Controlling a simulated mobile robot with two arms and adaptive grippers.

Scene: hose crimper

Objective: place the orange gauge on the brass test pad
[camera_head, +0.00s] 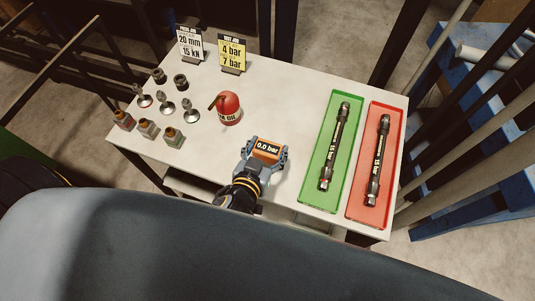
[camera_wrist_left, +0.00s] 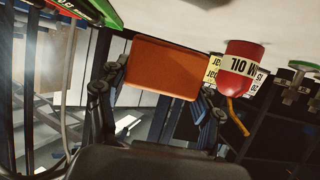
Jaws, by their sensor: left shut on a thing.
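The orange gauge (camera_head: 267,149) has a dark display reading "0.0 bar". My left gripper (camera_head: 264,155) is shut on it at the front of the white table, between the red oil can and the green tray. In the left wrist view the orange back of the gauge (camera_wrist_left: 162,68) sits between the two fingers (camera_wrist_left: 158,95). I cannot tell whether the gauge touches the table or hangs just above it. I cannot make out a brass test pad; the gauge and gripper hide part of the table. My right gripper is not in view.
A red oil can (camera_head: 229,108) stands left of the gauge. A green tray (camera_head: 312,181) and a red tray (camera_head: 359,194), each with a hose, lie to the right. Several small fittings (camera_head: 167,107) stand at the left. Two sign cards (camera_head: 231,53) are at the back.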

